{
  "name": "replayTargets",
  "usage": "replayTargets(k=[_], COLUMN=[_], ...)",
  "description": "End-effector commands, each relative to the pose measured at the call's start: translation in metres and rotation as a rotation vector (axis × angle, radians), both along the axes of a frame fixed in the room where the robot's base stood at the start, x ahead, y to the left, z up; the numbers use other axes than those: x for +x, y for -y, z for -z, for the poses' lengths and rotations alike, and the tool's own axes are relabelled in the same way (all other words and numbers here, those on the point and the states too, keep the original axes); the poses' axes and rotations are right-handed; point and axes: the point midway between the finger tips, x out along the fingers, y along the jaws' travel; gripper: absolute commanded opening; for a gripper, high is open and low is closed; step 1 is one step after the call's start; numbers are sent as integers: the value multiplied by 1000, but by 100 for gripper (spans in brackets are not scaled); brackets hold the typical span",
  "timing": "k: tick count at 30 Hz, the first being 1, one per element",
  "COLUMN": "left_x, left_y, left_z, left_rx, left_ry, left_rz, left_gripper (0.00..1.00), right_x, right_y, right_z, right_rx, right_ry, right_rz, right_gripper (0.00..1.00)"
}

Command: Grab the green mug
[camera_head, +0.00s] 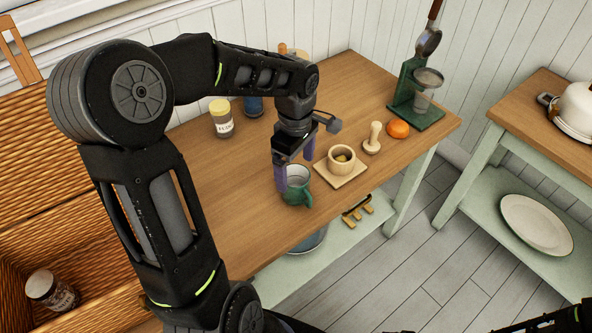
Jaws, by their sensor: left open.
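The green mug (297,191) stands upright near the front edge of the wooden table, with a pale inside and its handle toward the lower right. My left gripper (295,169) is open, pointing down at the mug from above and behind. One purple finger is at the mug's left side and the other is behind its right rim. I cannot tell whether either finger touches it. My right gripper is not clearly shown; only dark arm parts show at the bottom right.
A pestle (373,138), an orange (398,129) and a green stand (413,113) are farther right. A yellow-lidded jar (221,120) stands behind left. The table's (220,182) left part is clear.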

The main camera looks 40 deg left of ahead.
Motion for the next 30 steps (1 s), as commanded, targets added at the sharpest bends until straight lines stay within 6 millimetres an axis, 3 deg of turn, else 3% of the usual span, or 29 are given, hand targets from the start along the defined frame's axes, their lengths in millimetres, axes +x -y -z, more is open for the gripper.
replayTargets(k=[13,21,30], left_x=[0,-1,0], left_y=[0,0,1], left_z=[1,24,27], left_rx=[-1,-1,-1], left_ry=[-1,-3,-1], left_rz=[0,0,0], left_gripper=[91,91,91], right_x=[-1,-1,-1], right_y=[0,0,0], right_z=[0,-3,-2], right_rx=[-1,-1,-1], right_ry=[-1,-1,-1], right_rz=[1,1,1], right_gripper=[79,79,79])
